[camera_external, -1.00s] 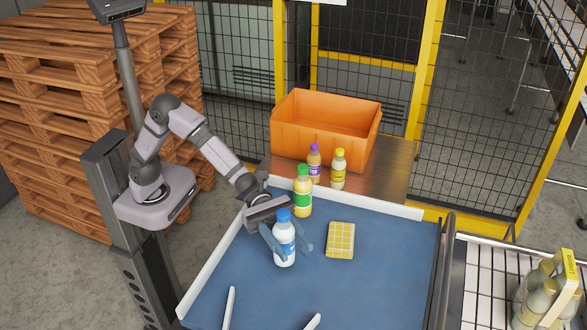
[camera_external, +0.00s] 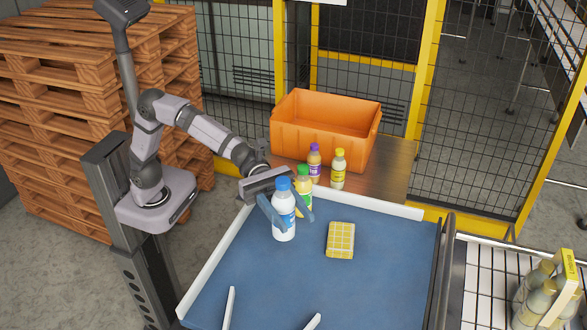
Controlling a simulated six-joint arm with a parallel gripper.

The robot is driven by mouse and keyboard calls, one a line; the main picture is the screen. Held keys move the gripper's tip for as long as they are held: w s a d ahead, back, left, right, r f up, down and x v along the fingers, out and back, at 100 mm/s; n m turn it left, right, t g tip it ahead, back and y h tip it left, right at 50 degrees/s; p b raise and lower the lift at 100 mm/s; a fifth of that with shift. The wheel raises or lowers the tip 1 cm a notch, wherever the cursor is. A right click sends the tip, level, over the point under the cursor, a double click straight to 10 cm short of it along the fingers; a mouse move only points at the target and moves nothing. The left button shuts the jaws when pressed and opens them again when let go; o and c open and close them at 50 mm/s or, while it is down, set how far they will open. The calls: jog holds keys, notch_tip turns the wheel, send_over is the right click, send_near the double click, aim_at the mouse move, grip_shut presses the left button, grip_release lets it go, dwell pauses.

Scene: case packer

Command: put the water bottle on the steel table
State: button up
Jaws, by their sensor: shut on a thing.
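The water bottle (camera_external: 284,223) is white with a blue cap and a blue-and-white label. My gripper (camera_external: 285,209) is shut on it, one finger on each side, and holds it upright above the blue conveyor belt (camera_external: 330,290). The steel table (camera_external: 395,185) is behind the belt, with an orange crate on its back part. A juice bottle with a green cap (camera_external: 304,174) stands behind the gripper and is partly hidden by it.
On the steel table, a purple-capped bottle (camera_external: 314,164) and a yellow-capped bottle (camera_external: 339,170) stand in front of the orange crate (camera_external: 318,140). A yellow packet (camera_external: 340,240) lies on the belt. A white rail (camera_external: 385,207) edges the belt; the table's right part is bare.

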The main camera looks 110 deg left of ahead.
notch_tip(320, 180, up, 10)
jog(key=s+a+n+t+y+b, duration=0.2)
jog(key=a+y, duration=0.1)
jog(key=a, duration=1.3)
jog(key=s+a+n+t+y+b, duration=0.1)
jog(key=a+n+y+b, duration=0.15)
jog(key=a, duration=1.35)
jog(key=s+a+n+t+y+b, duration=0.1)
jog(key=s+a+n+y+b, duration=0.55)
jog(key=s+a, duration=1.85)
notch_tip(320, 180, down, 39)
jog(key=m+y+p, duration=0.1)
jog(key=y+p, duration=0.1)
jog(key=shift+w+a+m+p, duration=0.2)
jog(key=shift+a+m+p, duration=0.1)
jog(key=shift+a+p, duration=0.1)
jog(key=shift+f, duration=0.1)
